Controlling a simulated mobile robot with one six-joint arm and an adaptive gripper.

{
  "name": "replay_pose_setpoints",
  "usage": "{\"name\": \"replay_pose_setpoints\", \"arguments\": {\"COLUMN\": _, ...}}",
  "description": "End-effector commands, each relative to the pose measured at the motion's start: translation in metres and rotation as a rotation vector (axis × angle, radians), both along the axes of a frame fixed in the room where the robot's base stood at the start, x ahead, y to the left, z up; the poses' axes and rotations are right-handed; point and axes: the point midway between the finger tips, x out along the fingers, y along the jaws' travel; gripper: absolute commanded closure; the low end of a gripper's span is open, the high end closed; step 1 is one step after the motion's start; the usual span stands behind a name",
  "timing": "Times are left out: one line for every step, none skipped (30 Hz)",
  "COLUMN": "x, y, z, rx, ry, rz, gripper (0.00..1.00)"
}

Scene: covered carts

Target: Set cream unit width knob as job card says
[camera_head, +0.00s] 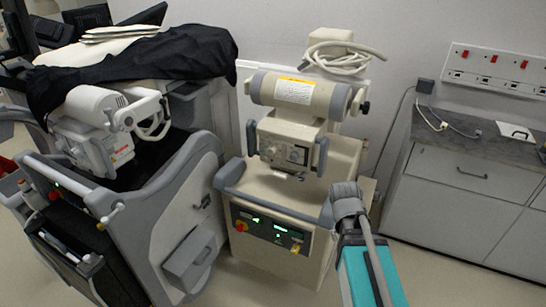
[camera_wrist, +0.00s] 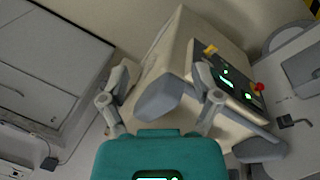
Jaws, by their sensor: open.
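The cream unit (camera_head: 285,215) stands in the middle of the head view, with a cylindrical head and a boxy front below it. That front has a dark knob (camera_head: 270,152) at left and another (camera_head: 296,155) at right; I cannot tell which is the width knob or read their settings. My gripper (camera_head: 347,193) is right of the knobs and apart from them, seen from behind. In the wrist view my gripper (camera_wrist: 162,70) is open with nothing held between its fingers; the cream unit's body (camera_wrist: 180,50) lies beyond. I cannot make out a readable job card.
A grey unit (camera_head: 195,185) under a black cover (camera_head: 180,55) stands close at left. A lit control panel (camera_head: 270,230) with a red button is low on the cream unit. A cabinet (camera_head: 465,190) stands right, with a white card-like item (camera_head: 515,132) on its counter.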

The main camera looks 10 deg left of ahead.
Motion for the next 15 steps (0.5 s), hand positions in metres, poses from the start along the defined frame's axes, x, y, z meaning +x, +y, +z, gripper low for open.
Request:
{"name": "replay_pose_setpoints", "arguments": {"x": 0.018, "y": 0.005, "z": -0.011, "rx": -0.056, "ry": -0.017, "rz": 0.069, "gripper": 0.19}}
{"name": "replay_pose_setpoints", "arguments": {"x": 0.026, "y": 0.006, "z": -0.014, "rx": -0.093, "ry": -0.028, "rz": 0.114, "gripper": 0.19}}
{"name": "replay_pose_setpoints", "arguments": {"x": 0.038, "y": 0.009, "z": -0.017, "rx": -0.147, "ry": -0.042, "rz": 0.177, "gripper": 0.19}}
{"name": "replay_pose_setpoints", "arguments": {"x": 0.048, "y": 0.012, "z": -0.019, "rx": -0.190, "ry": -0.053, "rz": 0.228, "gripper": 0.19}}
{"name": "replay_pose_setpoints", "arguments": {"x": 0.057, "y": 0.015, "z": -0.021, "rx": -0.234, "ry": -0.062, "rz": 0.279, "gripper": 0.19}}
{"name": "replay_pose_setpoints", "arguments": {"x": 0.071, "y": 0.021, "z": -0.022, "rx": -0.296, "ry": -0.074, "rz": 0.352, "gripper": 0.19}}
{"name": "replay_pose_setpoints", "arguments": {"x": 0.081, "y": 0.026, "z": -0.023, "rx": -0.344, "ry": -0.083, "rz": 0.407, "gripper": 0.19}}
{"name": "replay_pose_setpoints", "arguments": {"x": 0.090, "y": 0.031, "z": -0.023, "rx": -0.391, "ry": -0.089, "rz": 0.461, "gripper": 0.19}}
{"name": "replay_pose_setpoints", "arguments": {"x": 0.103, "y": 0.039, "z": -0.023, "rx": -0.457, "ry": -0.099, "rz": 0.533, "gripper": 0.19}}
{"name": "replay_pose_setpoints", "arguments": {"x": 0.113, "y": 0.045, "z": -0.023, "rx": -0.507, "ry": -0.103, "rz": 0.586, "gripper": 0.19}}
{"name": "replay_pose_setpoints", "arguments": {"x": 0.122, "y": 0.052, "z": -0.023, "rx": -0.558, "ry": -0.108, "rz": 0.640, "gripper": 0.19}}
{"name": "replay_pose_setpoints", "arguments": {"x": 0.134, "y": 0.062, "z": -0.021, "rx": -0.626, "ry": -0.113, "rz": 0.710, "gripper": 0.19}}
{"name": "replay_pose_setpoints", "arguments": {"x": 0.143, "y": 0.070, "z": -0.020, "rx": -0.678, "ry": -0.114, "rz": 0.764, "gripper": 0.19}}
{"name": "replay_pose_setpoints", "arguments": {"x": 0.152, "y": 0.079, "z": -0.019, "rx": -0.731, "ry": -0.116, "rz": 0.816, "gripper": 0.19}}
{"name": "replay_pose_setpoints", "arguments": {"x": 0.163, "y": 0.092, "z": -0.017, "rx": -0.803, "ry": -0.117, "rz": 0.886, "gripper": 0.19}}
